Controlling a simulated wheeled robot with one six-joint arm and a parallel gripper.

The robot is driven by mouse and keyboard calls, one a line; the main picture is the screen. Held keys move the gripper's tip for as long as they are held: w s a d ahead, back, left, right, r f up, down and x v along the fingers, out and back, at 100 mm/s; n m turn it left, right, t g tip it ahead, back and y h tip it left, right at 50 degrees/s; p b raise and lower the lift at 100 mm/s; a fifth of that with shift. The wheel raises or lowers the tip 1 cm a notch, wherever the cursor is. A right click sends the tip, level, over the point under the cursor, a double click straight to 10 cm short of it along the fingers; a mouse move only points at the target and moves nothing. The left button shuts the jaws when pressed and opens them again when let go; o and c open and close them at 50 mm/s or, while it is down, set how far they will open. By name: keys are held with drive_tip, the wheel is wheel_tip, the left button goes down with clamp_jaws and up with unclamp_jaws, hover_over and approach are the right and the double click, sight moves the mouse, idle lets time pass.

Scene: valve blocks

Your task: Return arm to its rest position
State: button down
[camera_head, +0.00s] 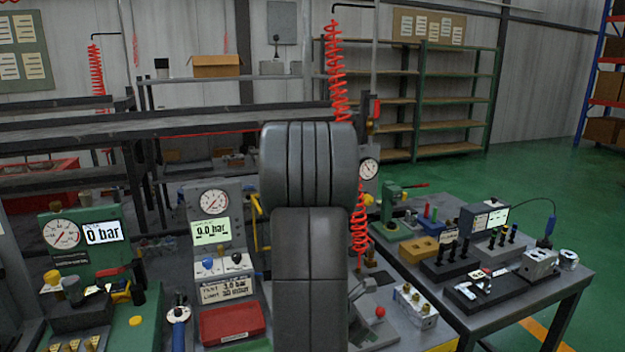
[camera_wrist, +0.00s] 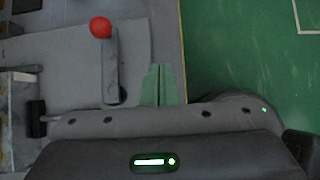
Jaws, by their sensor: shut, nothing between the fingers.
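My gripper (camera_wrist: 158,84) shows in the wrist view with its two green fingers together and nothing between them. It is over the edge of a grey bench (camera_wrist: 75,52). A lever with a red ball knob (camera_wrist: 100,27) is to the left of the fingers, apart from them in the picture. In the head view my dark arm rises upright through the middle and hides part of the bench; the gripper itself cannot be seen there. The red knob (camera_head: 380,312) also shows just right of the arm, near a silver valve block (camera_head: 415,306).
A test panel (camera_head: 213,230) reading 0.0 bar and a red case (camera_head: 232,323) are left of the arm. A side table (camera_head: 560,285) at right holds blocks and fittings. A red coiled hose (camera_head: 337,75) hangs behind the arm. Green floor (camera_wrist: 240,50) lies open beyond the bench edge.

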drive_tip(key=shift+s+a+r+m+g+p, duration=0.15)
drive_tip(key=shift+a+m+g+p, duration=0.45)
drive_tip(key=shift+p, duration=0.4)
drive_tip(key=shift+s+a+m+g+p, duration=0.1)
drive_tip(key=shift+a+m+g+p, duration=0.25)
drive_tip(key=shift+m+p, duration=0.55)
drive_tip(key=shift+s+a+h+b, duration=0.1)
drive_tip(key=shift+a+h+b, duration=0.25)
drive_tip(key=shift+a, duration=0.7)
drive_tip(key=shift+s+a+r, duration=0.1)
drive_tip(key=shift+a+r, duration=0.15)
drive_tip(key=shift+a, duration=0.55)
